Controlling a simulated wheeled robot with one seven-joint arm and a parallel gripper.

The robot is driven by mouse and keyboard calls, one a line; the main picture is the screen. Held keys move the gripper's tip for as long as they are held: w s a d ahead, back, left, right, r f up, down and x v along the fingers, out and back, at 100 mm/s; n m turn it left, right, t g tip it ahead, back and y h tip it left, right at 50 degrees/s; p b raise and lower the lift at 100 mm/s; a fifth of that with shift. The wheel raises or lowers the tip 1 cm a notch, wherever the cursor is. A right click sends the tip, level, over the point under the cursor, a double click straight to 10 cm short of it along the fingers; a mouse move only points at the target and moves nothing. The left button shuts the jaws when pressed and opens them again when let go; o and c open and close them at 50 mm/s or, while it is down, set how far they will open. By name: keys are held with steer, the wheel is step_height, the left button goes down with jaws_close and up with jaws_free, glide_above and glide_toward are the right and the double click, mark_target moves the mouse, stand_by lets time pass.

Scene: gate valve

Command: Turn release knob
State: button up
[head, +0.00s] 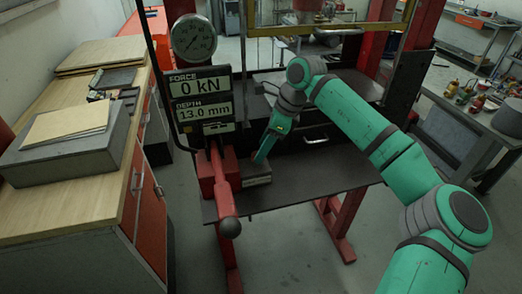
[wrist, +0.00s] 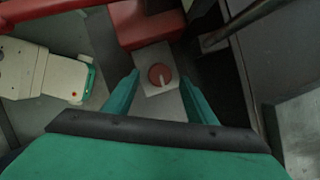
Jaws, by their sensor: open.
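In the wrist view, the release knob (wrist: 160,75) is a small round red knob with a pale pointer mark. It sits on a light grey plate (wrist: 152,56) beside a red block. My gripper (wrist: 160,92) is open. Its two green fingers stand on either side of the knob's line in the picture, with the knob between and slightly beyond the tips. I cannot tell how far above the knob they are. In the head view, my gripper (head: 264,152) points down beside the red press body, and the knob is hidden there.
A red lever (head: 225,195) with a dark round end sticks out at the press front. A gauge (head: 194,38) and a display (head: 202,98) reading 0 kN and 13.0 mm stand above it. A dark bench plate (head: 310,185) lies below my arm. A wooden-topped cabinet (head: 70,205) stands left.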

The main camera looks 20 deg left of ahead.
steer(key=v, duration=0.8)
steer(key=shift+r, duration=0.3)
steer(key=shift+d, duration=0.1)
